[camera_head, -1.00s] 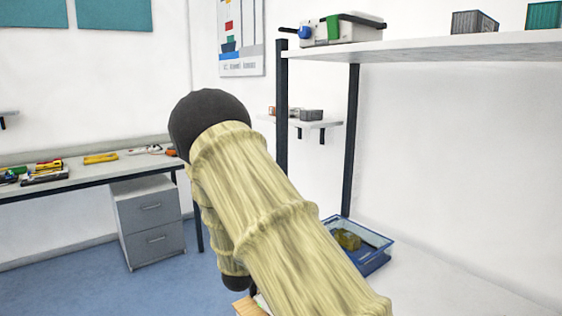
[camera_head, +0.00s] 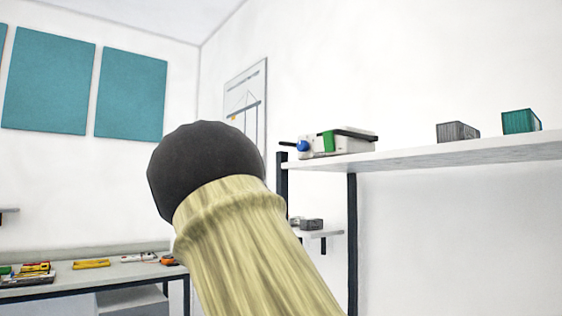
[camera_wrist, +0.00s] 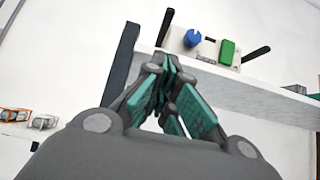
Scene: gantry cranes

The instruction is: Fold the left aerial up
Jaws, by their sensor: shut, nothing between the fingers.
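A white device (camera_head: 340,145) with a blue knob and a green block stands on the top shelf. It also shows beyond my fingers in the wrist view (camera_wrist: 209,49). Its left aerial (camera_head: 287,144) is a short black rod sticking out to the left, nearly level. In the wrist view the left aerial (camera_wrist: 165,27) is left of the blue knob. The right aerial (camera_wrist: 256,53) is a black rod on the other side. My gripper (camera_wrist: 172,68), with teal finger pads, is shut and empty, apart from the device. My arm hides the gripper in the head view.
The white top shelf (camera_head: 450,154) also carries a grey container (camera_head: 457,132) and a teal container (camera_head: 521,121) on the right. Dark posts (camera_head: 352,245) hold the shelf. A small lower shelf (camera_head: 325,233) bears grey items. A workbench (camera_head: 115,272) with tools stands at the left.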

